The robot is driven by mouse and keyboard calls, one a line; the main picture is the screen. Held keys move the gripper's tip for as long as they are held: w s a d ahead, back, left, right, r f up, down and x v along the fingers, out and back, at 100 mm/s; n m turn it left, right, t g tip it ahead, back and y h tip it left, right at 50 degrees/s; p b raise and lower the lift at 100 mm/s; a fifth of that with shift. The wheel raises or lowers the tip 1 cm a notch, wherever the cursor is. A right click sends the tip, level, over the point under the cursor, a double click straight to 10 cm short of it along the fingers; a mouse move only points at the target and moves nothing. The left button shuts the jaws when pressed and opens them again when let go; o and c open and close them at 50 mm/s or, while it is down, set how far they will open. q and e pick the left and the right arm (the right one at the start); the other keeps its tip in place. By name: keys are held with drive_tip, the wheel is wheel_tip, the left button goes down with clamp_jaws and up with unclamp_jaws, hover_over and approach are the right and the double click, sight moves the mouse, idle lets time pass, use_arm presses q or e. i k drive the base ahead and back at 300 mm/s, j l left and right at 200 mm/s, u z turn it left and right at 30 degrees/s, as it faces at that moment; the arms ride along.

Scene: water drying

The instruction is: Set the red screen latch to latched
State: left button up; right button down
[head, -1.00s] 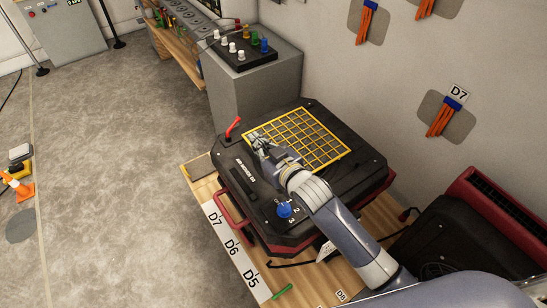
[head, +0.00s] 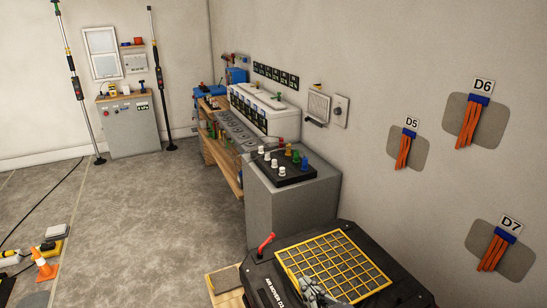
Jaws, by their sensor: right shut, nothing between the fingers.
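The red screen latch (head: 265,244) is a short red lever at the far left corner of the black air mover (head: 395,290). Its handle stands up and leans a little to the right in the head view. The yellow grid screen (head: 341,262) lies on top of the air mover, to the right of the latch. My right gripper (head: 311,286) is low in the picture, over the near-left edge of the screen. It is shut and empty, and apart from the latch. The picture's lower edge cuts off the rest of that arm. My left gripper is out of view.
A grey cabinet (head: 291,212) with a black panel of coloured knobs (head: 287,168) stands behind the air mover. A wall (head: 430,205) with orange strap bundles runs along the right. Open floor (head: 150,215) lies to the left, with an orange cone (head: 44,270).

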sight(272, 235)
drive_tip(key=k+j, duration=0.3)
drive_tip(key=k, duration=0.15)
drive_tip(key=k+j, duration=0.25)
drive_tip(key=k, duration=0.15)
